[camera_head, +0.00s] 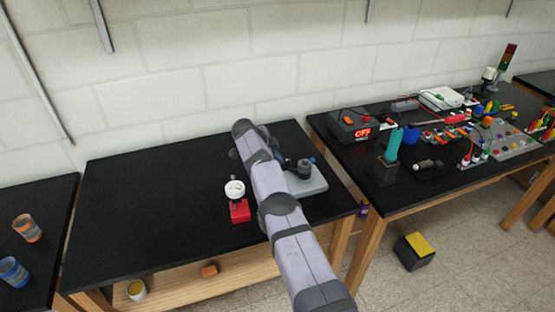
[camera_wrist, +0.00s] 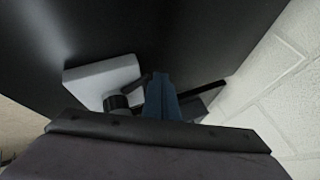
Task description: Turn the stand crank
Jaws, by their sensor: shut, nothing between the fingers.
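The stand has a light grey base plate (camera_head: 314,185) and a dark upright post (camera_head: 304,171), on the black bench right of my arm. In the wrist view the plate (camera_wrist: 98,78) and a dark round part (camera_wrist: 117,102) show left of my gripper (camera_wrist: 161,88). Its blue fingers are together with nothing between them. A dark bar (camera_wrist: 204,89) extends to the right behind the fingers; it may be the crank, but I cannot tell. Whether the fingers touch it is also unclear. In the head view my arm hides most of the gripper and part of the stand.
A red-based device with a white round top (camera_head: 236,192) stands left of my arm. The black bench top (camera_head: 140,200) is clear farther left. A second bench at right holds a box reading OFF (camera_head: 352,128), a teal-handled tool (camera_head: 393,146) and several electrical parts. A white wall runs behind.

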